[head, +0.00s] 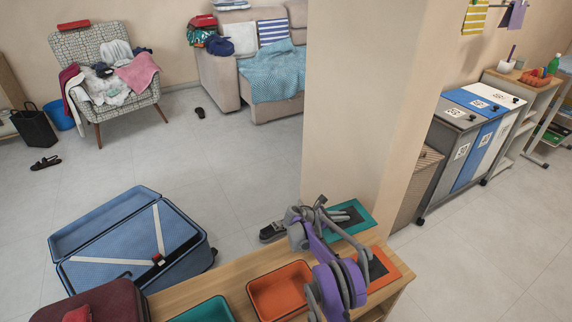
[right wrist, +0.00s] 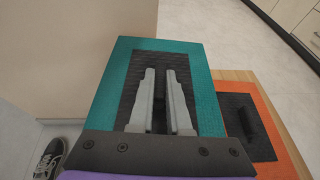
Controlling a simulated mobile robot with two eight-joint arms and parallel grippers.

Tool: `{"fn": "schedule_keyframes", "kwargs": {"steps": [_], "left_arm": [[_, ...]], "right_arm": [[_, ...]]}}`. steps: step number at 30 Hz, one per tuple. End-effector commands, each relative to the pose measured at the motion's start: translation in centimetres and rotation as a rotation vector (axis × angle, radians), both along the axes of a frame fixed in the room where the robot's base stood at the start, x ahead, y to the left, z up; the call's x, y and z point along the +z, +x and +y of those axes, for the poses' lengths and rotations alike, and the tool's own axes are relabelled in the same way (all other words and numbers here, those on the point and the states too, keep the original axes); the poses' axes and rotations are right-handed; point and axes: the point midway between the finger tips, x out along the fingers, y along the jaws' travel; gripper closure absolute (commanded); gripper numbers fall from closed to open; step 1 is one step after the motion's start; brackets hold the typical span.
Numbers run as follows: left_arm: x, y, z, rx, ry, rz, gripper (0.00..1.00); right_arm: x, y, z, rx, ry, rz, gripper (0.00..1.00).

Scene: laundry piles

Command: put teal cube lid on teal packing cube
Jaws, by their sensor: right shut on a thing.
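The teal cube lid (head: 361,218) is a flat panel with a teal border and a dark mesh middle. My right gripper (head: 322,208) is shut on it, near the far end of the wooden bench. In the right wrist view the lid (right wrist: 120,70) lies under the fingers of my gripper (right wrist: 162,75), which hide the part they grip. The teal packing cube (head: 205,312) is an open box on the bench at the bottom edge of the head view, partly cut off, to the left of the lid. My left gripper is not in view.
An open orange packing cube (head: 280,291) stands on the bench (head: 235,279) between the teal cube and my right arm. An orange lid (head: 384,268) lies at the bench's right end. A pillar (head: 355,100) rises behind. An open blue suitcase (head: 120,250) is on the floor.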

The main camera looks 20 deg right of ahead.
Motion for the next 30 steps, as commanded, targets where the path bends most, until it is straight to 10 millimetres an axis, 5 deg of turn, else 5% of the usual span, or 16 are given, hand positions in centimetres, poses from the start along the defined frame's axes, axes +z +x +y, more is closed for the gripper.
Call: {"fn": "schedule_keyframes", "kwargs": {"steps": [5,11,20,30], "left_arm": [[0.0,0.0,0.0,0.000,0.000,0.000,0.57],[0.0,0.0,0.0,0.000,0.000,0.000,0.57],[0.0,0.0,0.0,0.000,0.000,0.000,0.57],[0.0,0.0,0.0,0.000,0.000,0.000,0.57]], "right_arm": [[0.6,0.2,0.4,0.015,0.000,0.000,1.00],[3.3,1.8,3.6,0.146,0.000,0.000,1.00],[10.0,3.2,12.4,0.486,0.000,0.000,1.00],[16.5,0.1,22.8,0.866,0.001,0.000,1.00]]}}
